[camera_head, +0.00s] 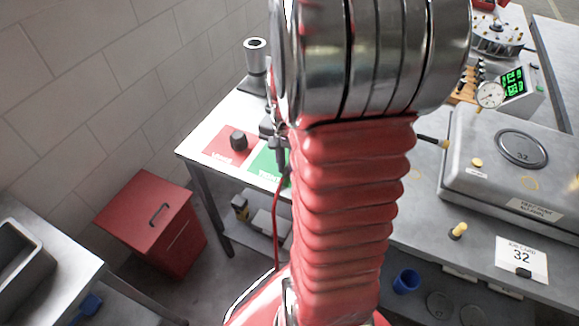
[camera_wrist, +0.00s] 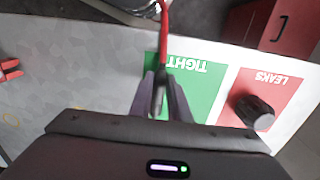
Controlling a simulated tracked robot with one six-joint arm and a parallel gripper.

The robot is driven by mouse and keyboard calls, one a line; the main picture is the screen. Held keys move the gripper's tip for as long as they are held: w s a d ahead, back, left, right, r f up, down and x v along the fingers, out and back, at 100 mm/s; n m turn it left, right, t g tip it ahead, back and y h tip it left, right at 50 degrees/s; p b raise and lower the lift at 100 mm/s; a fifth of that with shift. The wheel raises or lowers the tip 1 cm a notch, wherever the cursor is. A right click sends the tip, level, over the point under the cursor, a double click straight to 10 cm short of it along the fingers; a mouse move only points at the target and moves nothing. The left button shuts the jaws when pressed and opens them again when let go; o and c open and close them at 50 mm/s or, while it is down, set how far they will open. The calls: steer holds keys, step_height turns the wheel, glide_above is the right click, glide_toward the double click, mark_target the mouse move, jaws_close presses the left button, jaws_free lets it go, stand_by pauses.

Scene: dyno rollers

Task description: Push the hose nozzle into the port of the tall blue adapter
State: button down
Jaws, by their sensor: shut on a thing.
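In the wrist view my gripper (camera_wrist: 160,98) is shut on the dark hose nozzle (camera_wrist: 158,96), held over the green TIGHT patch. The red hose (camera_wrist: 164,35) runs from the nozzle to the top of that view. In the head view the red hose (camera_head: 276,225) hangs beside my arm, which covers much of the scene. A blue open cylinder (camera_head: 405,282) shows below the bench's front edge; I cannot tell whether it is the tall blue adapter. No other tall blue adapter is clear in either view. The nozzle is not seen in any port.
A dark round piece (camera_head: 238,140) stands on the red LEAKS patch (camera_head: 218,147). A grey cylinder on a black stand (camera_head: 255,58) is at the bench's back. A large grey case (camera_head: 520,165), gauge (camera_head: 490,94) and yellow-topped peg (camera_head: 458,231) are right. A red cabinet (camera_head: 155,225) stands left.

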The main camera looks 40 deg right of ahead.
steer(key=shift+r, duration=3.4)
steer(key=shift+w, duration=0.1)
steer(key=shift+w+d+r+n, duration=0.15)
steer(key=shift+w+n, duration=0.05)
steer(key=shift+n, duration=0.1)
steer(key=w+a+n, duration=0.3)
steer(key=w+a, duration=0.1)
steer(key=w, duration=0.2)
steer(key=w+a+f+n, duration=0.1)
steer(key=w+a+n, duration=0.3)
steer(key=w, duration=0.3)
steer(key=w+a+f+n, duration=0.1)
steer(key=w+a+n, duration=0.3)
steer(key=w+a, duration=0.2)
steer(key=shift+w+f, duration=0.15)
steer(key=shift+w, duration=0.45)
steer(key=w+a+f+n, duration=0.2)
steer(key=a+f, duration=0.1)
steer(key=a, duration=0.6)
steer(key=shift+w+a, duration=0.2)
steer(key=shift+a, duration=0.1)
